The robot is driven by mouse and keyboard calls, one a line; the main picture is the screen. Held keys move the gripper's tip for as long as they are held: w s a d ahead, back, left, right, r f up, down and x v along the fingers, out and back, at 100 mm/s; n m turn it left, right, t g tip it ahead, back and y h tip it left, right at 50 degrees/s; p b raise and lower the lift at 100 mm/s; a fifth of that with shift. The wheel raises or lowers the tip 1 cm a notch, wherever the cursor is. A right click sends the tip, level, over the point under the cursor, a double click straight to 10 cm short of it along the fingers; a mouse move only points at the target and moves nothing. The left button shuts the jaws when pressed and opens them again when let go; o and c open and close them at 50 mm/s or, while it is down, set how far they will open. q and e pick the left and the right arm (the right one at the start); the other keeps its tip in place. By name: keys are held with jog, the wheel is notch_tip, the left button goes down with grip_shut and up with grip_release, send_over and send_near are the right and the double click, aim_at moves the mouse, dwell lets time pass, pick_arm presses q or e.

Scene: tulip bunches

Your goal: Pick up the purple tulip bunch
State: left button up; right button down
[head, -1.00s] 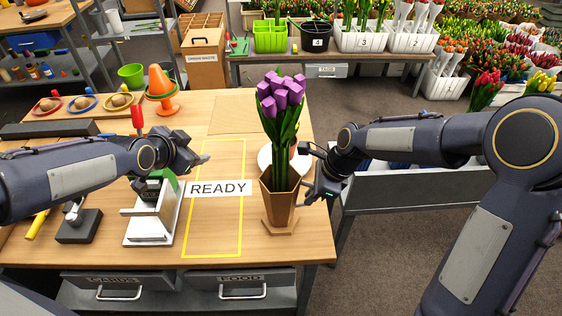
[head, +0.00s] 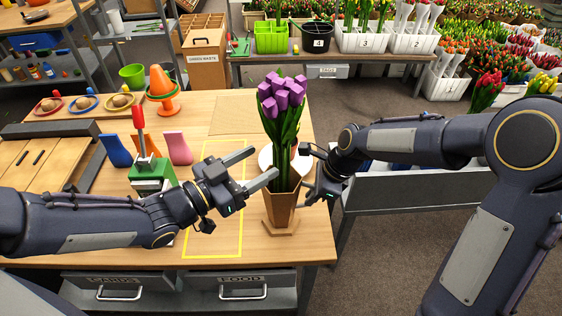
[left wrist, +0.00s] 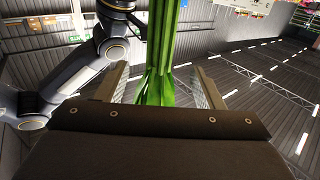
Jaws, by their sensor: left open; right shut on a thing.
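The purple tulip bunch (head: 283,97) stands upright in a brown hexagonal vase (head: 279,208) at the table's right side. My left gripper (head: 265,161) is open and level, pointing right at the stems just above the vase rim. In the left wrist view the green stems (left wrist: 157,70) show between its two fingers (left wrist: 165,86); I cannot tell whether they touch. My right gripper (head: 306,177) is at the vase's right side, shut on the vase, its contact partly hidden.
A green-and-white stand with a red handle (head: 139,120) and an orange cone (head: 162,90) are left of the bunch. A yellow-outlined area (head: 225,250) lies under my left gripper. A white round thing (head: 265,157) is partly hidden behind the vase. Drawers line the table's front.

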aim_at(281, 76)
pick_arm(q)
jog(key=x, duration=0.7)
jog(key=shift+r, duration=0.25)
jog(key=c, duration=1.3)
notch_tip(281, 76, up, 18)
jog(key=shift+r, duration=0.1)
pick_arm(e)
jog(key=c, duration=1.4)
grip_release()
